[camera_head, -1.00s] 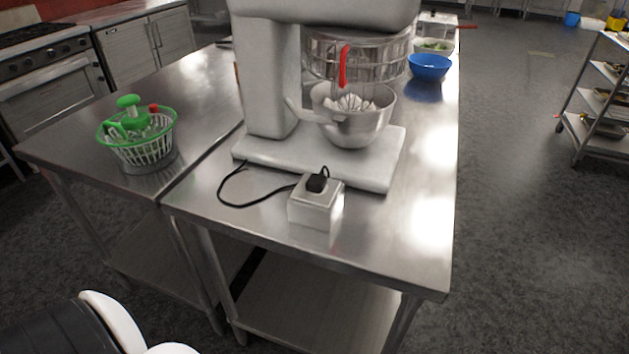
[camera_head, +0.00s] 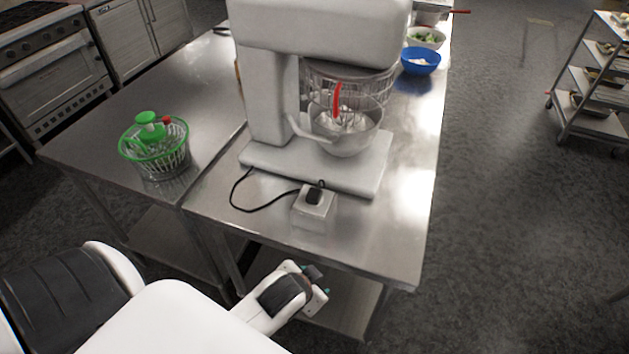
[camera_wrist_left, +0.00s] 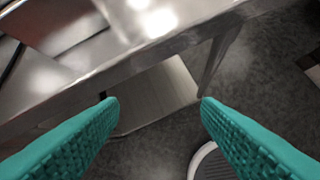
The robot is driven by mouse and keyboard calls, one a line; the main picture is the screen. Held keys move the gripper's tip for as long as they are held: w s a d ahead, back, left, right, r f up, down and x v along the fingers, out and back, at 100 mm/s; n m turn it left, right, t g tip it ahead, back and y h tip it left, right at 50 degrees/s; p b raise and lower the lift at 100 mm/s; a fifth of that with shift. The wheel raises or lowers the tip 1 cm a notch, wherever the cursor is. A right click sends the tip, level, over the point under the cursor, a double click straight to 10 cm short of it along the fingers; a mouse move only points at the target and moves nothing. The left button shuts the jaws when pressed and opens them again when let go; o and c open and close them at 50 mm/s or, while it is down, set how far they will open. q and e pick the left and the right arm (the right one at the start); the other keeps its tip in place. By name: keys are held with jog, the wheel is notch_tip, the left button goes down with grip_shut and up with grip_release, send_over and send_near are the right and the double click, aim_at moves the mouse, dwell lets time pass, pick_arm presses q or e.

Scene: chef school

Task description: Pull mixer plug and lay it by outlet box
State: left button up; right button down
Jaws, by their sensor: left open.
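The black mixer plug (camera_head: 314,195) sits in the top of the white outlet box (camera_head: 313,213) near the front of the steel table. Its black cord (camera_head: 246,207) loops left and back to the base of the white stand mixer (camera_head: 322,172). My left gripper (camera_head: 322,281) is in front of the table's front edge, lower and nearer than the outlet box. In the left wrist view its teal fingers (camera_wrist_left: 160,108) are spread wide with nothing between them. The plug and box are not in the left wrist view. My right gripper is not in view.
The steel table's front edge (camera_head: 300,259) lies between my left gripper and the box; a lower shelf (camera_wrist_left: 158,95) is beneath it. A green-and-white basket (camera_head: 156,150) stands at left. Bare tabletop (camera_head: 375,235) lies right of the box. A blue bowl (camera_head: 420,61) is farther back.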

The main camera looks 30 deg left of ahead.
pick_arm(q)
jog(key=w+d+r+m+t+h, duration=0.35)
jog(key=w+r+m+t, duration=0.45)
jog(key=w+r, duration=0.9)
jog(key=d+r+m+g+h+p, duration=0.1)
jog(key=d+r+m+g+h, duration=0.6)
jog(key=d+m+h, duration=0.9)
jog(key=a+f+m+g+y+p, duration=0.1)
jog(key=a+f+m+g+y, duration=0.6)
jog(key=a+y, duration=0.6)
jog(key=a, duration=0.4)
jog(key=a+y, duration=0.3)
jog(key=a, duration=0.4)
jog(key=a+g+y, duration=0.1)
jog(key=a+y, duration=0.1)
jog(key=a, duration=0.4)
jog(key=shift+w+a+f+y, duration=0.1)
jog(key=shift+a+f+y, duration=0.1)
jog(key=shift+y, duration=0.05)
jog(key=shift+f, duration=0.1)
